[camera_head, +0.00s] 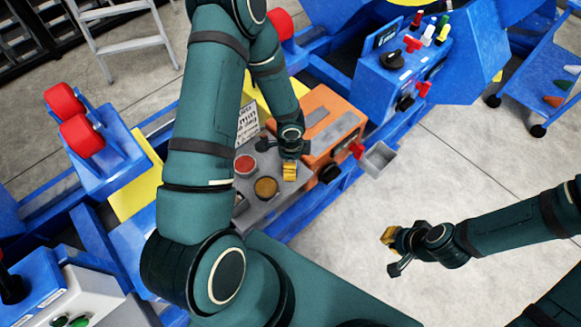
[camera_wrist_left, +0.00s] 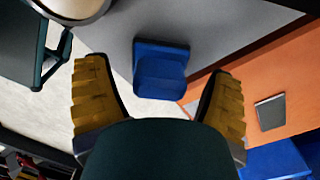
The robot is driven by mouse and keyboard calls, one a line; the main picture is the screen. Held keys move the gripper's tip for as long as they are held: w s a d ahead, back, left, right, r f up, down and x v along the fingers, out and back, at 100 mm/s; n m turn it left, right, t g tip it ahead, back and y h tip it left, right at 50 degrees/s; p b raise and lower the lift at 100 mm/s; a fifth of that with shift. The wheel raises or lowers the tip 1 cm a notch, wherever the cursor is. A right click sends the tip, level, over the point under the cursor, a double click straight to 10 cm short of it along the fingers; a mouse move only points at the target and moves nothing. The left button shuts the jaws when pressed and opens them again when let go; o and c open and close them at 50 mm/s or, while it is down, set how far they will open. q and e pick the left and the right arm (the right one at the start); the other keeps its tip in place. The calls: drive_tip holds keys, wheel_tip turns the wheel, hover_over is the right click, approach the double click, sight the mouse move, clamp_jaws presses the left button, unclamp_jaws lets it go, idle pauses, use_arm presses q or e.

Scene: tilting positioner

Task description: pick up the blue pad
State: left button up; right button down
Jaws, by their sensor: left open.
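The blue pad (camera_wrist_left: 160,70) lies on a grey surface in the left wrist view, ahead of my left gripper and between the lines of its two yellow fingers. My left gripper (camera_wrist_left: 158,82) is open, with nothing between its fingers. In the head view my left gripper (camera_head: 290,172) hangs over the grey shelf (camera_head: 258,207), beside the orange box. I cannot make out the blue pad in the head view. My right gripper (camera_head: 389,236) is over bare floor at the right, away from the shelf; its finger opening is unclear.
The orange box (camera_head: 328,122) stands right beside the work spot; it also shows in the left wrist view (camera_wrist_left: 290,75). A red-topped round container (camera_head: 246,164) and a brown-topped one (camera_head: 266,187) stand close to my left gripper. A small grey bin (camera_head: 379,159) is to the right.

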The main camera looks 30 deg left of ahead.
use_arm(q)
drive_tip(key=shift+f, duration=0.4)
drive_tip(key=c, duration=1.4)
drive_tip(key=shift+o, duration=0.2)
drive_tip(key=shift+r, duration=0.15)
wheel_tip(320, 180, up, 10)
drive_tip(key=p, duration=0.3)
drive_tip(key=shift+p, duration=0.35)
drive_tip(key=o, duration=0.7)
drive_tip(key=c, duration=0.6)
